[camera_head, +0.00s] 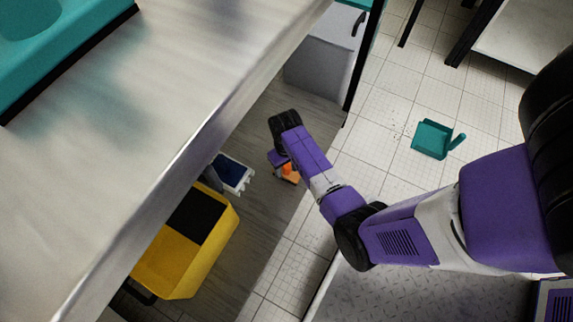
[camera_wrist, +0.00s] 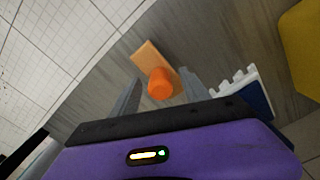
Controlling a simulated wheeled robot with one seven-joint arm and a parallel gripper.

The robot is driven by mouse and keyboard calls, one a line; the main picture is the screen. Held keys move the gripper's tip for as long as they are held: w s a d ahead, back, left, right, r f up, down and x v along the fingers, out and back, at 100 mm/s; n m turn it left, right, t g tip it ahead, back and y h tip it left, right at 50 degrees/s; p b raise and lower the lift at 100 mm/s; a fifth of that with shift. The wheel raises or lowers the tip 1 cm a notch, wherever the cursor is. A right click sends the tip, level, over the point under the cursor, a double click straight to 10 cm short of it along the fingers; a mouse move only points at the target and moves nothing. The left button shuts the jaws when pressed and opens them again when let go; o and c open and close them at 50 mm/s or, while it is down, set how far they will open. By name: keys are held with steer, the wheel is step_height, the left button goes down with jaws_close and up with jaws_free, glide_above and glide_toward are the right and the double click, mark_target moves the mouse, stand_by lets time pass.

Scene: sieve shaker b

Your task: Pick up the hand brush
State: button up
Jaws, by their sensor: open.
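A tan block with an upright orange knob, which looks like the hand brush (camera_wrist: 160,84), lies on the grey wood-look floor strip beneath the bench. The head view shows the hand brush (camera_head: 290,174) partly hidden by my arm. My gripper (camera_wrist: 159,77) is open and empty, pointing down at it. In the wrist view the orange knob appears between the two grey fingers, with a gap on each side. I cannot tell how far the fingertips are above the knob. In the head view my gripper (camera_head: 279,160) is mostly hidden behind my forearm.
A dark blue object with a white toothed edge (camera_wrist: 254,94) lies right of the brush. A yellow bin with a black top (camera_head: 190,250) stands under the metal bench (camera_head: 190,110). A teal dustpan (camera_head: 431,139) lies on open white tiles.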

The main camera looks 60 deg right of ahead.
steer(key=shift+f, duration=0.35)
jaws_close()
steer(key=shift+r, duration=0.1)
